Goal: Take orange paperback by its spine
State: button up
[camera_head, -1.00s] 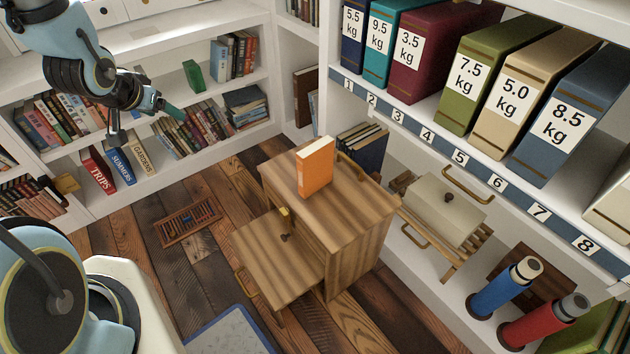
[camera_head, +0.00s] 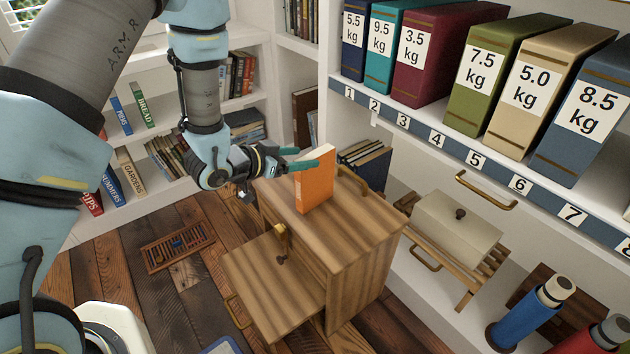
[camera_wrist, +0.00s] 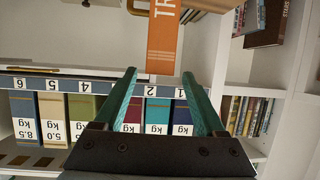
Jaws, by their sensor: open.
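The orange paperback (camera_head: 315,186) stands upright on top of the small wooden cabinet (camera_head: 352,228). In the wrist view, which is upside down, its orange spine (camera_wrist: 165,42) shows part of a white title. My gripper (camera_head: 312,156) has teal fingers and is at the upper part of the book, one finger overlapping it in the head view. In the wrist view my gripper (camera_wrist: 159,73) is open, with the spine lined up between and just beyond the fingertips. I cannot tell whether a finger touches the book.
Numbered shelves with weight-labelled binders (camera_head: 487,75) run along the right. A lidded box (camera_head: 455,228) sits on a slatted rack below. The cabinet's drawer (camera_head: 272,275) is pulled out at the front. Dark books (camera_head: 365,168) stand just behind the cabinet. The cabinet top right of the book is clear.

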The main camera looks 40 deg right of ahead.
aim_at(308, 158)
jog(key=shift+x, duration=2.7)
jog(key=shift+a+f, duration=0.1)
grip_shut()
